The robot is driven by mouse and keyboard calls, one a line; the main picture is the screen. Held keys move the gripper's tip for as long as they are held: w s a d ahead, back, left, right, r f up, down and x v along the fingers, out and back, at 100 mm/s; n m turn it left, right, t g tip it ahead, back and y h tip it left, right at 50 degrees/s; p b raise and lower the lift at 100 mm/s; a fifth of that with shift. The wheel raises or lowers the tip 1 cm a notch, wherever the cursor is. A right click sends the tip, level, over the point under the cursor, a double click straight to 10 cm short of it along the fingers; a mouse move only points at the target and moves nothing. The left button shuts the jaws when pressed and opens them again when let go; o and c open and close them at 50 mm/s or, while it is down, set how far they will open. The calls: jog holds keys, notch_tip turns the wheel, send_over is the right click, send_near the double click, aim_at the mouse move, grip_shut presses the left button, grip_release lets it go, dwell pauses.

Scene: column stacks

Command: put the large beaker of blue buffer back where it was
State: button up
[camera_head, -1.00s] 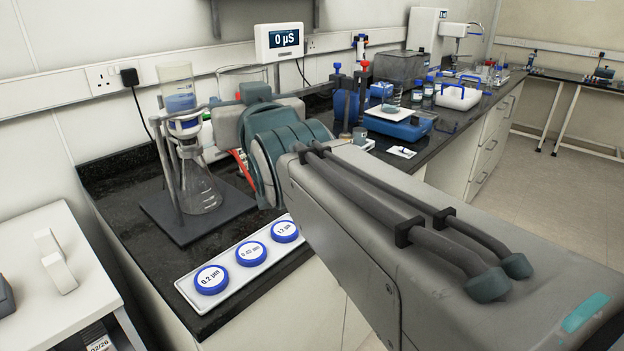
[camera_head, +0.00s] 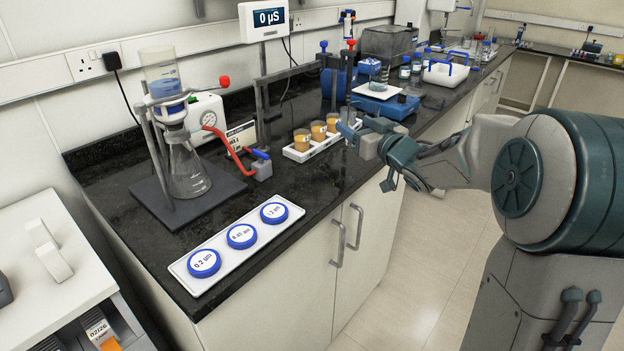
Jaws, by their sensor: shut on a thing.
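My gripper (camera_head: 358,132) is over the front edge of the bench, at the right end of the white tray of amber jars. Another beaker (camera_head: 375,72) with a little bluish content stands on the white plate of the blue stirrer (camera_head: 386,103), behind my gripper.
A filter funnel with blue liquid (camera_head: 165,88) stands over a flask (camera_head: 187,170) at left. The white jar tray (camera_head: 311,150) lies beside my gripper. A strip of blue-lidded filters (camera_head: 241,236) lies in front.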

jog(key=a+f, duration=0.2)
jog(key=a, duration=0.1)
jog(key=s+a+f+b, duration=0.1)
jog(key=a+f, duration=0.1)
jog(key=a, duration=0.2)
jog(key=a+f+b, duration=0.1)
jog(key=a+f, duration=0.1)
jog(key=a, duration=0.2)
jog(key=shift+s+f, duration=0.2)
jog(key=shift+f, duration=0.1)
jog(key=shift+a+f, duration=0.15)
jog(key=shift+f+b, duration=0.35)
jog(key=shift+f, duration=1.5)
jog(key=shift+f, duration=0.2)
jog(key=o, duration=1.1)
jog(key=shift+c, duration=0.2)
jog(key=shift+r, duration=0.1)
